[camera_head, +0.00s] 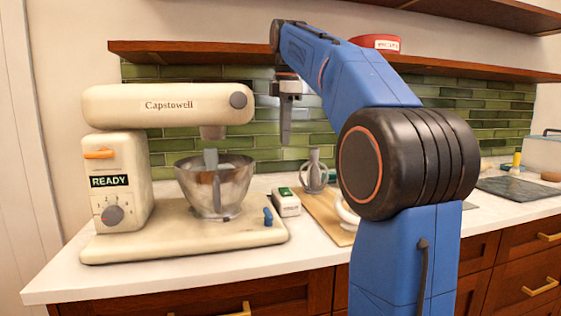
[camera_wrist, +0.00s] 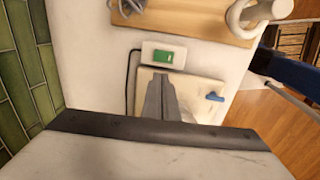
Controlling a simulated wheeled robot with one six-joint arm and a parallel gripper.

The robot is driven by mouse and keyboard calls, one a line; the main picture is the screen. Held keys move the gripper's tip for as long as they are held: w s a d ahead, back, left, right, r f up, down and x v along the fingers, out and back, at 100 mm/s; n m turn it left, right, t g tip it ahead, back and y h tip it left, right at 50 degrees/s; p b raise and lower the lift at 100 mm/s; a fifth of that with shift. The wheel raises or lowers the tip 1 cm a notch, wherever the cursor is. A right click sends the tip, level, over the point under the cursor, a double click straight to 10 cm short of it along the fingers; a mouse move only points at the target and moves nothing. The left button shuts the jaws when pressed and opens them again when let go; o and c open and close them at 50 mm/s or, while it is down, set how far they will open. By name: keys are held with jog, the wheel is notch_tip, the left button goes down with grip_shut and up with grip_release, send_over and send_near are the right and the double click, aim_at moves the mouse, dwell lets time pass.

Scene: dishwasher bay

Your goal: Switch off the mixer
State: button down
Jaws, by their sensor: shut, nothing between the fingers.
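The cream mixer (camera_head: 168,105) stands on the left of the counter, with its head level over a steel bowl (camera_head: 222,190). Its front has an orange lever (camera_head: 98,153), a display (camera_head: 109,181) reading READY and a grey dial (camera_head: 113,215). A blue lever (camera_head: 268,217) is on its base; it also shows in the wrist view (camera_wrist: 214,97). A small white box with a green switch (camera_head: 286,201) sits right of the mixer; the wrist view shows the switch (camera_wrist: 163,58) just beyond my fingertips. My gripper (camera_head: 285,140) is shut and empty, pointing down above the box.
A wooden board (camera_head: 328,216) holding a grey mixer attachment (camera_head: 315,172) and a white ring-shaped one (camera_head: 346,212) lies right of the box. A wooden shelf (camera_head: 190,52) runs above the counter along the green-tiled wall. A black cord (camera_wrist: 129,80) leaves the box.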

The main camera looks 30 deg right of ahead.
aim_at(284, 190)
jog(key=shift+w+d, duration=0.15)
jog(key=shift+w, duration=0.05)
jog(key=f, duration=0.4)
jog(key=w+f, duration=0.1)
jog(key=f, duration=0.9)
jog(key=shift+w+d, duration=0.2)
jog(key=shift+w, duration=0.15)
jog(key=shift+w+f, duration=0.1)
jog(key=shift+f, duration=0.05)
jog(key=shift+s+a, duration=0.2)
jog(key=shift+s, duration=0.6)
jog(key=shift+r, duration=0.2)
